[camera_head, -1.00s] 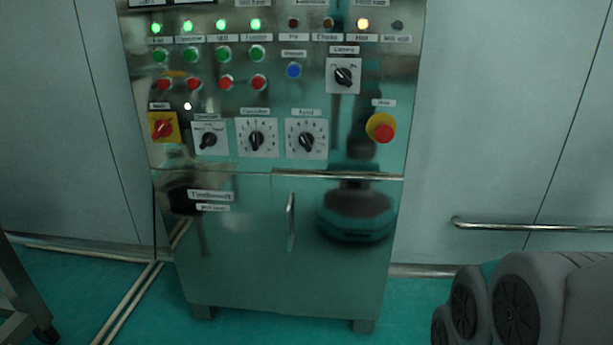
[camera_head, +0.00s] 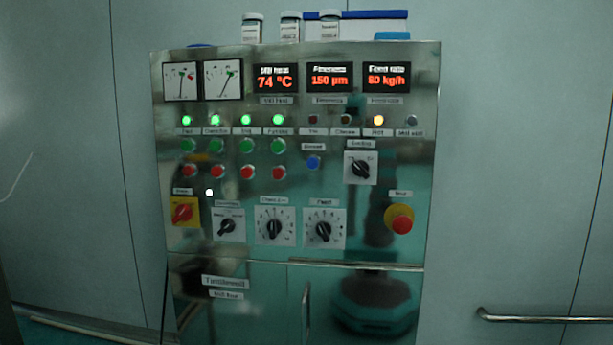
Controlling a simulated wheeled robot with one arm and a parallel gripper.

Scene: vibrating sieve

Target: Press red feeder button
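A metal control cabinet (camera_head: 335,195) stands ahead of me. Its panel has a row of red buttons under a row of green buttons. The red button at the right end of that row (camera_head: 279,172) sits below a green button (camera_head: 278,146) and a lit green lamp (camera_head: 278,119). The label between lamp and green button is blurred; it may read "Feeder". The other red buttons (camera_head: 218,171) are to its left. Nothing touches the buttons. My gripper is not in view.
A red emergency-stop button on yellow (camera_head: 401,223) is at the panel's right. Dials (camera_head: 274,227) and a red-yellow switch (camera_head: 183,212) sit below the buttons. Jars (camera_head: 290,27) and a box (camera_head: 375,22) stand on top. A wall rail (camera_head: 545,319) is at lower right.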

